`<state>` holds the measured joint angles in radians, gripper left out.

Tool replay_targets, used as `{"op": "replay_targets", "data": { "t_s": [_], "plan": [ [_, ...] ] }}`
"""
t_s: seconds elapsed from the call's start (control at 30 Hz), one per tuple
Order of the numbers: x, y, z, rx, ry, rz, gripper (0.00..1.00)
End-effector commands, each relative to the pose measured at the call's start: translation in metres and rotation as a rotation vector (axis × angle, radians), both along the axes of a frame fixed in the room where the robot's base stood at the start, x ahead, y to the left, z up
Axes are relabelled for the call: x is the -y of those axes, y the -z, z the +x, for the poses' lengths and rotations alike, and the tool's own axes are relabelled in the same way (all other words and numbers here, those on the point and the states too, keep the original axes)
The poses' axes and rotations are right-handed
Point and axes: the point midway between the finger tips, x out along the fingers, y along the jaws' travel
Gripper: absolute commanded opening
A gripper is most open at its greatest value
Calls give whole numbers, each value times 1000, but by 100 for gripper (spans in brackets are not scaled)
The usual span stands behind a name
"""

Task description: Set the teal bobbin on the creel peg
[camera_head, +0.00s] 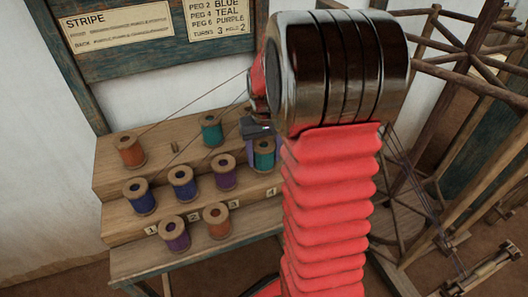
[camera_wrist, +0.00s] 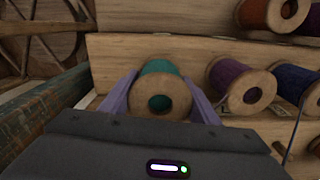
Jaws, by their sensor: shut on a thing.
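The teal bobbin (camera_head: 264,153) with pale wooden ends is at the right end of the middle step of the wooden creel (camera_head: 112,218), above the label 4. My gripper (camera_wrist: 160,96) is shut on this bobbin (camera_wrist: 160,68), with a purple finger on each side of it in the wrist view. In the head view my arm hides part of the gripper and the right side of the creel. The bobbin lines up with the middle row, but I cannot tell whether it sits on a peg. A second teal bobbin (camera_head: 211,130) stands on the top step.
Two blue bobbins (camera_head: 182,183) and a purple bobbin (camera_head: 224,172) stand left of the held one. A bare peg (camera_head: 175,147) shows on the top step beside an orange bobbin (camera_head: 130,151). Threads run above the creel. A wooden frame (camera_head: 470,60) stands right.

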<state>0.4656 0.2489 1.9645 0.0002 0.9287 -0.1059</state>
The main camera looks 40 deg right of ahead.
Motion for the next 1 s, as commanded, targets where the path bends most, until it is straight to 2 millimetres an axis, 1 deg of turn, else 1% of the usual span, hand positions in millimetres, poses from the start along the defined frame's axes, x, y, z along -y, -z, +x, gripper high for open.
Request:
{"op": "replay_targets", "data": {
  "t_s": [0.43, 0.87, 0.9, 1.0],
  "plan": [
    [0, 20, 0, 0, -1, 0, 31],
    [0, 23, 0, 1, -1, 0, 31],
    [0, 23, 0, 1, -1, 0, 58],
    [0, 23, 0, 1, -1, 0, 65]
  ]
}}
